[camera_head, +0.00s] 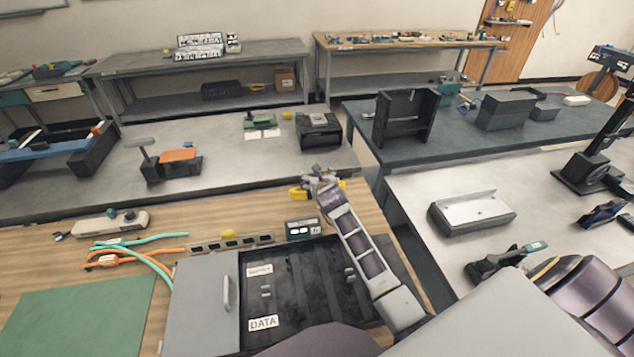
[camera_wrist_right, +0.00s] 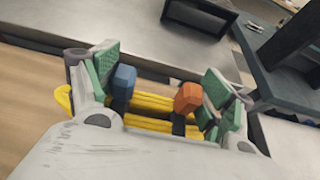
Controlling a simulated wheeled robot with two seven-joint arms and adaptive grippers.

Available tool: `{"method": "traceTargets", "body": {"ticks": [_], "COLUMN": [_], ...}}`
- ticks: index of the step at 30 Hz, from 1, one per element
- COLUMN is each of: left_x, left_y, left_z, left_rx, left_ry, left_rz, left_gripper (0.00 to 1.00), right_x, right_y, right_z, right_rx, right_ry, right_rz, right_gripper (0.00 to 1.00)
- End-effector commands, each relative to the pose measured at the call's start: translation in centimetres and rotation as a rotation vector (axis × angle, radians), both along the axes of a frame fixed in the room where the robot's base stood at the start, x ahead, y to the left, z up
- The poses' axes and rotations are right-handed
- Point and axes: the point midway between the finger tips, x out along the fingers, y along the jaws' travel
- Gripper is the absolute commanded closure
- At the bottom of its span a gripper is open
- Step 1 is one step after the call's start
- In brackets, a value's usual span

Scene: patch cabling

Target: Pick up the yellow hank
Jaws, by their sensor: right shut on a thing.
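The yellow hank (camera_head: 297,192) is at the far edge of the wooden table, partly hidden by my right gripper (camera_head: 318,183). In the right wrist view the hank (camera_wrist_right: 150,102) is a bundle of yellow strands with a blue plug (camera_wrist_right: 123,80) and an orange plug (camera_wrist_right: 187,97). It lies across between the green-padded fingers, and one loop shows outside the left finger. My right gripper is shut on it. Whether the hank touches the table I cannot tell. My left gripper is not in view.
An open black case marked DATA (camera_head: 263,323) has a grey lid (camera_head: 205,300). Orange and teal cables (camera_head: 125,255), a slotted strip (camera_head: 230,243), a small dark box (camera_head: 303,229) and a green mat (camera_head: 80,318) share the wooden table (camera_head: 60,260). A grey bench (camera_head: 225,160) stands beyond.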

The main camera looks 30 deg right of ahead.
Motion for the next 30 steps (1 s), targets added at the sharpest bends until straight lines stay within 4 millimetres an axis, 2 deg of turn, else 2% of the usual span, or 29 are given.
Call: {"method": "traceTargets", "body": {"ticks": [1, 3, 12, 30], "left_x": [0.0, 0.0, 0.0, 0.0], "left_y": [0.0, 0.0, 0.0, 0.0], "left_z": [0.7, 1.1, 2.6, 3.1], "left_rx": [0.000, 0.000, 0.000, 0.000], "left_ry": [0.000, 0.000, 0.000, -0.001], "left_rz": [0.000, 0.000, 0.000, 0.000], "left_gripper": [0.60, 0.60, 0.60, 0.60], "right_x": [0.1, 0.1, 0.1, 0.0], "right_y": [-0.1, -0.1, -0.1, 0.0], "right_z": [1.2, 2.0, 4.1, 4.7], "right_rx": [-0.006, -0.006, -0.003, -0.001], "right_ry": [-0.004, -0.005, -0.002, -0.003], "right_rz": [0.002, 0.002, 0.001, 0.000], "right_gripper": [0.73, 0.73, 0.73, 0.73]}}
